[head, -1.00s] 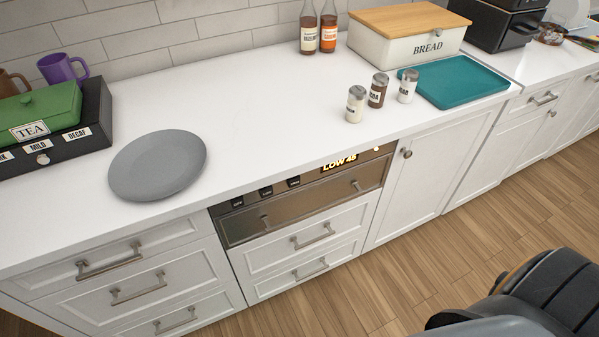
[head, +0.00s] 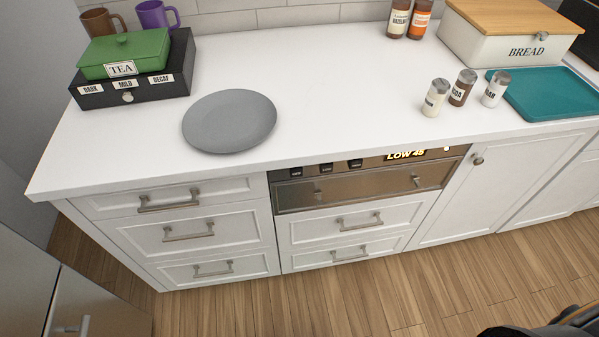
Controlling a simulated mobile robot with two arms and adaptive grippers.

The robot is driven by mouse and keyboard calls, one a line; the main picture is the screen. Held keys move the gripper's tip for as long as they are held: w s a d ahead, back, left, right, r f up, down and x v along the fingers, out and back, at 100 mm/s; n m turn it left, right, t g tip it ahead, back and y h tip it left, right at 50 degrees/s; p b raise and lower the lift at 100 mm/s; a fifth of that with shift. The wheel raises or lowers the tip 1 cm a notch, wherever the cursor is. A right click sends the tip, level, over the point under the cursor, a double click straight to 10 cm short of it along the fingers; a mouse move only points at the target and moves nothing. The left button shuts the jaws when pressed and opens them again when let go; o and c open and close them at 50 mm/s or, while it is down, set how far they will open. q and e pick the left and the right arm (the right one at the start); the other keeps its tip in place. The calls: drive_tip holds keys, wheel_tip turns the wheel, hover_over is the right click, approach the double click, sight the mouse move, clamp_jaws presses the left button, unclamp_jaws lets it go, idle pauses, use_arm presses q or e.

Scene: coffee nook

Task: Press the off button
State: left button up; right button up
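A metal warming drawer (head: 372,184) is built in under the counter's front edge. Its dark control strip carries several small black buttons, among them a left button (head: 296,172), a middle button (head: 326,168) and a right button (head: 356,163). Their labels are too small to read surely. A lit display (head: 405,155) to their right reads "LOW 45", with a small glowing light (head: 446,149) beyond it. Neither gripper shows; only a dark part of my own body is at the bottom right corner.
The white counter (head: 330,90) holds a grey plate (head: 230,121), a black box (head: 136,85) with a green tea tin, mugs, several jars (head: 435,98), a teal tray (head: 548,94) and a bread box (head: 505,38). The wooden floor (head: 330,300) before the drawers is clear.

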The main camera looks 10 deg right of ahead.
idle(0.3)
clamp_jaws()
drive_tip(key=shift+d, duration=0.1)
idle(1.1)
